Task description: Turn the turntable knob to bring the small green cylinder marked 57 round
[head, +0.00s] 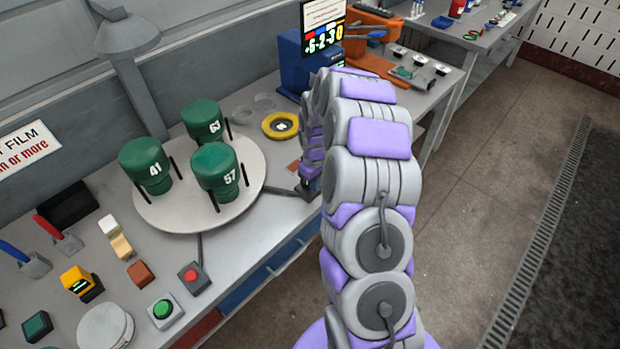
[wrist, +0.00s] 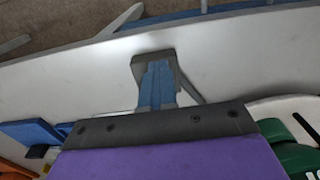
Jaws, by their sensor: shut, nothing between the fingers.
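The white round turntable (head: 246,190) carries three green cylinders with white numbers. The one marked 57 (head: 215,168) is at the front right, 41 (head: 146,162) at the left and 63 (head: 203,120) at the back. A dark handle bar (head: 285,188) runs from the turntable's right edge to a knob at my gripper (head: 310,180). In the wrist view my gripper (wrist: 158,82) is shut and empty, its blue-grey fingers pointing down at the dark knob (wrist: 152,62). I cannot tell whether they touch it. The wrist view shows the turntable edge and a green cylinder (wrist: 298,160) at the lower right.
A yellow ring (head: 280,125) lies behind the turntable. A blue device with a display (head: 322,40) stands beyond my arm. A red button box (head: 193,277) and a green button box (head: 163,309) are at the front. A grey lamp (head: 130,60) stands at the back left.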

